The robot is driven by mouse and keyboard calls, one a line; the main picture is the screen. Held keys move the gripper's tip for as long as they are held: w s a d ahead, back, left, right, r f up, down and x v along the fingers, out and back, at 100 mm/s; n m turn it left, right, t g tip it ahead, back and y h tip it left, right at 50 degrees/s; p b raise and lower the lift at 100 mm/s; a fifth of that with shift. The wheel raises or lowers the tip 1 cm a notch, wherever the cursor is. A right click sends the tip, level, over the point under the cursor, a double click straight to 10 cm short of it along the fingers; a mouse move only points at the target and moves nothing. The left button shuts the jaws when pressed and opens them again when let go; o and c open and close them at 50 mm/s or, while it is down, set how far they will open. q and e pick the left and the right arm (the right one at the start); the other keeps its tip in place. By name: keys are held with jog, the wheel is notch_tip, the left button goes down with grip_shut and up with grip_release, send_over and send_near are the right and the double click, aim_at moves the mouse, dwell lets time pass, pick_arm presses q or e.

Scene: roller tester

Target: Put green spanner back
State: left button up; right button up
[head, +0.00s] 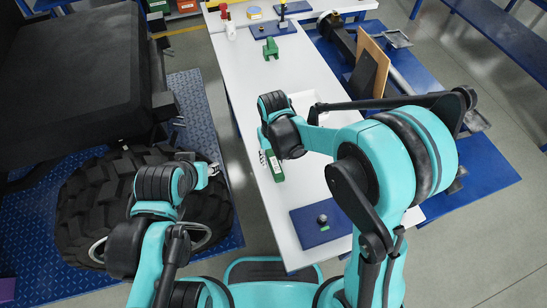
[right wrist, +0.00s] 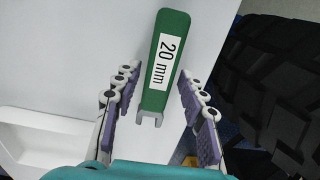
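The green spanner (head: 279,176), labelled "20 mm", lies on the white table under my right gripper (head: 265,157), partly hidden by it in the head view. In the right wrist view the spanner (right wrist: 164,65) shows between the two purple-padded fingers of the right gripper (right wrist: 157,95), with a gap on each side. The right gripper is open. My left gripper (head: 213,170) is over the big black tyre, away from the spanner; its fingers are too small to judge.
A white tray (right wrist: 40,140) is beside the spanner, mostly hidden by my arm in the head view. A blue mat with a dark knob (head: 322,220) is at the near end of the white table (head: 240,75). The tyre (head: 90,195) is left.

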aim_at(273, 160)
jog(key=shift+r, duration=0.2)
jog(key=shift+r+p, duration=0.3)
jog(key=shift+r, duration=0.05)
notch_tip(273, 160, up, 11)
jog(key=p, duration=0.4)
jog(key=s+d+r+m+t, duration=0.1)
jog(key=s+d+r+t, duration=0.2)
jog(key=s+d, duration=0.2)
jog(key=s+d+r+m+t, duration=0.2)
jog(key=s+d+r+t, duration=0.2)
jog(key=d, duration=0.8)
jog(key=shift+s+d+m, duration=0.3)
jog(key=shift+s, duration=0.9)
jog(key=shift+d, duration=0.1)
